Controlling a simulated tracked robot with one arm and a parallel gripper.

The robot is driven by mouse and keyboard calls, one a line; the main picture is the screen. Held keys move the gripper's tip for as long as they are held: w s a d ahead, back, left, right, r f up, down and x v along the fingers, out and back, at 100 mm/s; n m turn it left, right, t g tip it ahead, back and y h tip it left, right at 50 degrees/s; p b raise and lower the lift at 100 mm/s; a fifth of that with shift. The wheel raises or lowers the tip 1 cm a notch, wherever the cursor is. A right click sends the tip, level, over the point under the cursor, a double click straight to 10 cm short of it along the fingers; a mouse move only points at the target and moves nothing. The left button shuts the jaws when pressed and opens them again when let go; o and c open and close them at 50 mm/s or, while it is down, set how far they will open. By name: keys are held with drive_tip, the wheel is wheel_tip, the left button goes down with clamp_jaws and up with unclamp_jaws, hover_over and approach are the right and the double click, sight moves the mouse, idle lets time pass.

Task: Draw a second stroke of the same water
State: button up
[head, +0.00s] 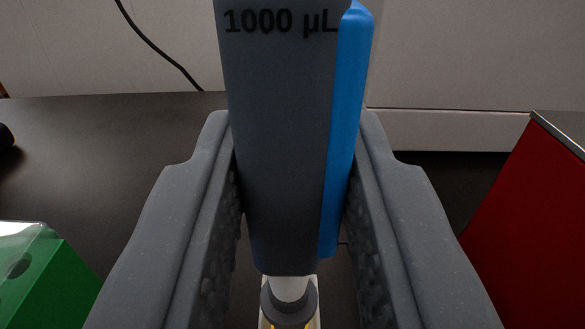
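A dark grey pipette (280,140) marked "1000 µL", with a blue strip (345,130) along its right side, stands upright in the middle of the head view. My gripper (298,210) has one finger on each side of the pipette's body and is shut on it. The pipette's lower end narrows to a light grey collar and a darker ring (289,300). Something yellow shows at the bottom edge below the ring. The pipette's top is cut off by the frame. No water shows, and the tip's lower end is out of view.
A green box (50,275) with a clear top and round holes is at the lower left. A red block (535,220) with a grey top edge is at the right.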

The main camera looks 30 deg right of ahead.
wheel_tip(320, 180, up, 12)
drive_tip(key=p, duration=0.6)
drive_tip(key=shift+f, duration=0.45)
